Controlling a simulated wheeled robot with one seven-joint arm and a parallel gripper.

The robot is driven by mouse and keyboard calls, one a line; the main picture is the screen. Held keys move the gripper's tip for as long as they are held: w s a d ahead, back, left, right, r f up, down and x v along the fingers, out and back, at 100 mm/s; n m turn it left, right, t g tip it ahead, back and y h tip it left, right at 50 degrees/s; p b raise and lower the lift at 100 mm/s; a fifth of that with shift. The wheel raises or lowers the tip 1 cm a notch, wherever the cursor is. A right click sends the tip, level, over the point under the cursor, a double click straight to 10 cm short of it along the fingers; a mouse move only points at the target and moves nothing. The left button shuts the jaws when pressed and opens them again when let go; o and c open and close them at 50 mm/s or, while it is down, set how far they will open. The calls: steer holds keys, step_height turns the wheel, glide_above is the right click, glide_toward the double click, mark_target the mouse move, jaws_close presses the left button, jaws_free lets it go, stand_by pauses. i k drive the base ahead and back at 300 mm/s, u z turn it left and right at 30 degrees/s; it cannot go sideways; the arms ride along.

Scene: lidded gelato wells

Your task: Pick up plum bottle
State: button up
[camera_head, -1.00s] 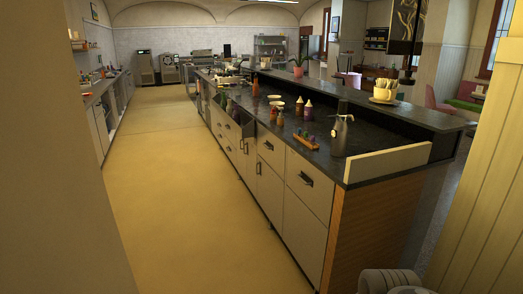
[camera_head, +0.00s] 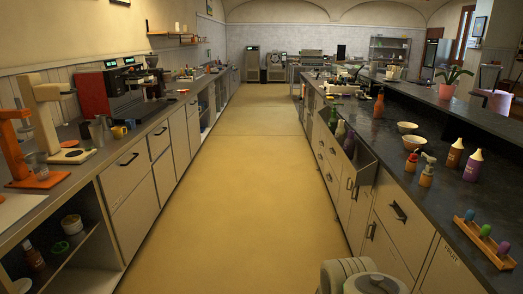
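Two squeeze bottles with pale tips stand upright on the right counter (camera_head: 405,150): a brownish one (camera_head: 454,154) and a purple one (camera_head: 472,166). The purple one looks like the plum bottle, though its label is too small to read. Further left, several bottles stand in an open well at the counter's front edge, among them a green one (camera_head: 340,131) and a dark purplish one (camera_head: 349,143). I cannot tell for sure which is plum. A pale rounded part of my own arm shows at the bottom; my gripper's fingers are not in view.
Two bowls (camera_head: 407,128), small pump bottles (camera_head: 427,171) and a wooden rack with coloured items (camera_head: 485,240) stand near the squeeze bottles. The yellow aisle floor (camera_head: 235,200) is clear. A left counter holds a red coffee machine (camera_head: 108,92).

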mark_target(349, 144)
steer(key=i, duration=2.55)
steer(key=z, duration=0.45)
steer(key=i, duration=2.05)
steer(key=z, duration=0.4)
